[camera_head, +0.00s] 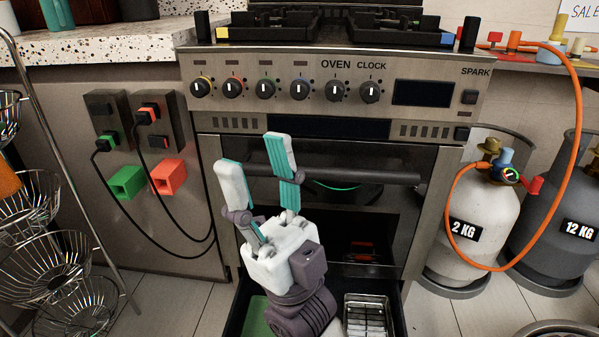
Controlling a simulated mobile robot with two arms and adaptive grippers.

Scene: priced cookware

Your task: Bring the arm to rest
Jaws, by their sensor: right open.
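My right gripper (257,167) is open and empty. Its two white fingers with teal pads point up and away, in front of the stove's oven door and its dark handle bar (390,177). I cannot tell whether a finger touches the handle. The stove (300,120) has several knobs, a dark display and the labels OVEN, CLOCK and SPARK. Below the gripper, a drawer (240,310) at the stove's bottom stands open. My wrist hides part of it. My left gripper is out of view.
A grey gas cylinder (480,235) with an orange hose (577,110) and a darker cylinder (560,250) stand at the right. A wire basket rack (45,265) stands at the left. Sockets with black cables and coloured boxes (126,181) are on the left cabinet. A metal rack (366,315) lies in the drawer.

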